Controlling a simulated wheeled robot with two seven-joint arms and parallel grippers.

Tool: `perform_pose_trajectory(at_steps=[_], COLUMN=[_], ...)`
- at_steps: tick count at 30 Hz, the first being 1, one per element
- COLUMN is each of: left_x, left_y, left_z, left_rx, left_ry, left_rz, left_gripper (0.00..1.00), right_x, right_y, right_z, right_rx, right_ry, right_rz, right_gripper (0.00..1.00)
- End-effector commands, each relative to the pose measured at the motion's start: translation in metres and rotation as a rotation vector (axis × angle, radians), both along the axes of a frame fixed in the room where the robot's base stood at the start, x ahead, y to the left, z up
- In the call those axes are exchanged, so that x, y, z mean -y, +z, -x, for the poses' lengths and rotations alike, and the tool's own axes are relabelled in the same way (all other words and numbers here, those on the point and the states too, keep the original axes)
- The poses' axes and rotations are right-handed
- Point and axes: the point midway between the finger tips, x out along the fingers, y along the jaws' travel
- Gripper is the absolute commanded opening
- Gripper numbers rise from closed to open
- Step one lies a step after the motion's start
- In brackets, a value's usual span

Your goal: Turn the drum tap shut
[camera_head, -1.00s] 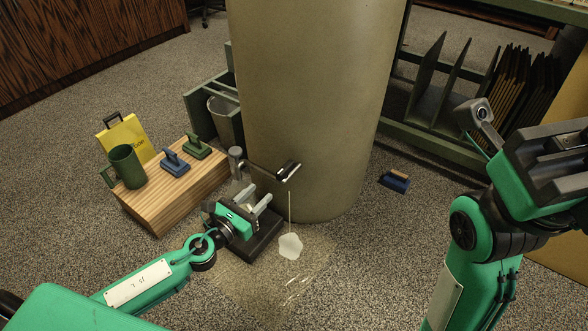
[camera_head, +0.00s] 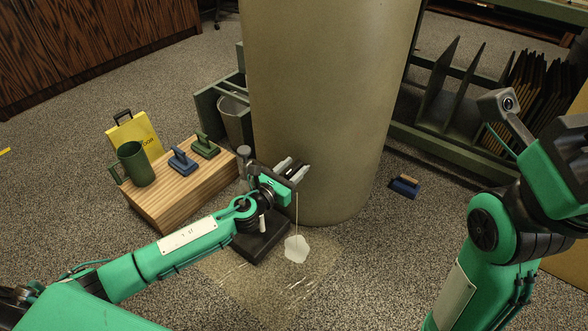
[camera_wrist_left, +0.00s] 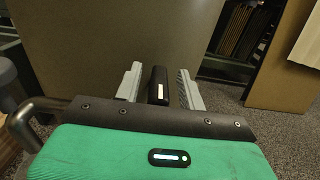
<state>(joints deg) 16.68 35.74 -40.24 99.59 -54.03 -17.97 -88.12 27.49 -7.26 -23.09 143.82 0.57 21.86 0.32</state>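The large tan drum (camera_head: 325,110) stands in the middle of the head view; it also fills the background of the left wrist view (camera_wrist_left: 100,40). A thin pale stream (camera_head: 297,208) falls from the tap to a whitish puddle (camera_head: 296,248) on a sheet on the floor. My left gripper (camera_head: 292,170) is at the tap. In the left wrist view the tap's black handle (camera_wrist_left: 158,85) stands between the fingers of my left gripper (camera_wrist_left: 160,88), with a gap on each side. Most of the tap's pipe is hidden by the gripper. My right arm is at the right; its fingertips are not visible.
A wooden block (camera_head: 165,200) with a green mug (camera_head: 132,164), a blue-handled tool (camera_head: 182,162) and a green-handled tool (camera_head: 205,146) stands left. A yellow bag (camera_head: 147,135) is behind it. A blue brush (camera_head: 404,187) lies right of the drum; a rack (camera_head: 440,150) stands behind.

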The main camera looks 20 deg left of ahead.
Motion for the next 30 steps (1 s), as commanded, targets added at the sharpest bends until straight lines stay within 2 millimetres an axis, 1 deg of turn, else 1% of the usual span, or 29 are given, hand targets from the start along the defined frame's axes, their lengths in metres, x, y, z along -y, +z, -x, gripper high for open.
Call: perform_pose_trajectory(at_steps=[4, 13, 19, 26, 30], left_x=[0.0027, 0.0030, 0.0028, 0.0033, 0.0036], left_y=[-0.0001, 0.0004, 0.0003, 0.0009, 0.0022], left_z=[-0.0060, -0.0070, -0.0069, -0.0066, -0.0064], left_rx=[0.000, 0.000, 0.000, 0.000, -0.002], left_ry=[-0.001, -0.001, -0.001, 0.007, 0.042], left_rz=[0.000, 0.000, 0.000, 0.001, 0.002], left_gripper=[0.40, 0.40, 0.01, 0.00, 0.00], right_x=[0.0004, 0.0012, 0.0013, 0.0009, 0.0006], right_y=[0.0017, 0.0022, 0.0020, 0.0029, 0.0066], right_z=[0.0006, 0.0008, 0.0008, 0.0006, 0.0014], right_rx=[0.001, 0.002, 0.003, 0.004, 0.010], right_ry=[0.000, 0.002, 0.001, -0.003, -0.008], right_rz=[-0.002, -0.006, -0.007, -0.002, 0.001], right_gripper=[0.00, 0.00, 0.00, 0.00, 0.00])
